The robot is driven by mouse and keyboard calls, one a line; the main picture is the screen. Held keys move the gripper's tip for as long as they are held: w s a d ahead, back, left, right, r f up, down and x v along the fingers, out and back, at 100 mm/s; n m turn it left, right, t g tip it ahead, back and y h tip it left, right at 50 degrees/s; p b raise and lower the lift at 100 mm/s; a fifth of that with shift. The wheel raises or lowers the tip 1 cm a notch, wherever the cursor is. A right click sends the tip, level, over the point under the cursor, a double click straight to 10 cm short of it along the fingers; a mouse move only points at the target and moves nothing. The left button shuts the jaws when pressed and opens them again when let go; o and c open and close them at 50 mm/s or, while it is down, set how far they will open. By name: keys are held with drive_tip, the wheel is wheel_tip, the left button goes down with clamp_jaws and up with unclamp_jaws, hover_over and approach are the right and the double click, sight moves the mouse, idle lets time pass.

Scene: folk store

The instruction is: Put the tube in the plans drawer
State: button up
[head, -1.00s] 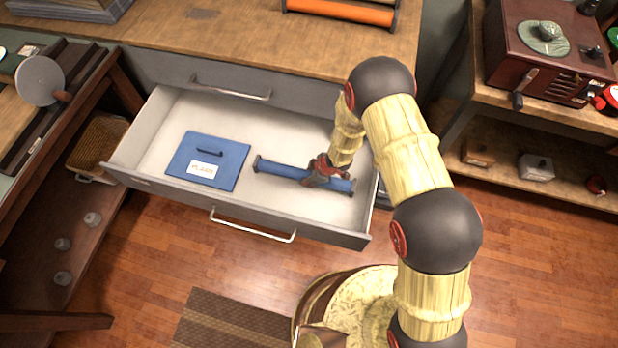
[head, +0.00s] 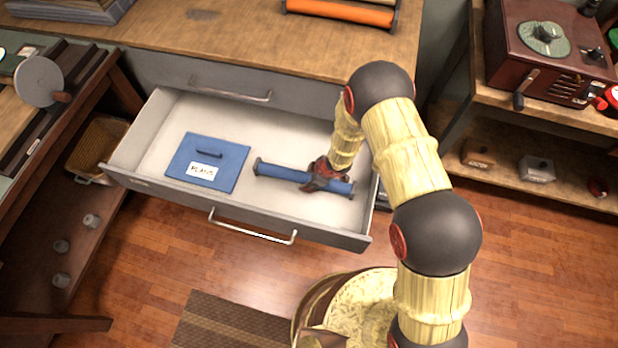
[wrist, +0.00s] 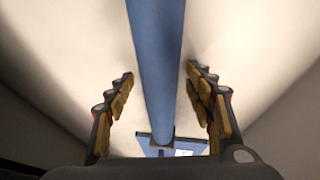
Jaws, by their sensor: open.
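The plans drawer (head: 300,213) is pulled out below the wooden counter. The blue tube (head: 282,172) with dark end caps lies inside it, right of a blue panel (head: 207,162) labelled "PLANS". My gripper (head: 326,182) is down in the drawer at the right part of the tube. In the wrist view, the tube (wrist: 157,60) runs between the two fingers of my gripper (wrist: 159,85), with a clear gap on each side. The gripper is open. My gripper hides a part of the tube in the head view.
The closed drawer front (head: 230,90) and counter (head: 240,40) stand behind the open drawer. A brown machine (head: 550,50) sits on a shelf unit at right. A dark-framed bench (head: 50,110) stands at left. The drawer has free floor around the tube.

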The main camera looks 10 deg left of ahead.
drive_tip(key=w+d+r+m+t+h+p, duration=0.1)
drive_tip(key=w+d+r+m+h+p, duration=0.15)
drive_tip(key=d+r, duration=0.85)
drive_tip(key=w+d+r+m+t+h+p, duration=0.1)
drive_tip(key=d+r+m+t, duration=0.2)
drive_tip(key=r, duration=1.5)
drive_tip(key=w+d+r+m+h+p, duration=0.1)
drive_tip(key=d+r+m, duration=0.2)
drive_tip(key=d+r, duration=0.85)
drive_tip(key=s+d+r+m+h, duration=0.1)
drive_tip(key=s+d+r+m, duration=0.15)
drive_tip(key=s+r, duration=0.4)
drive_tip(key=s+d+r+m, duration=0.25)
drive_tip(key=s+r, duration=0.25)
drive_tip(key=r, duration=0.3)
drive_tip(key=s+a+r+m+y, duration=0.1)
drive_tip(key=s+r+m, duration=0.3)
drive_tip(key=s, duration=1)
drive_tip(key=shift+s+r, duration=0.2)
drive_tip(key=shift+r, duration=0.3)
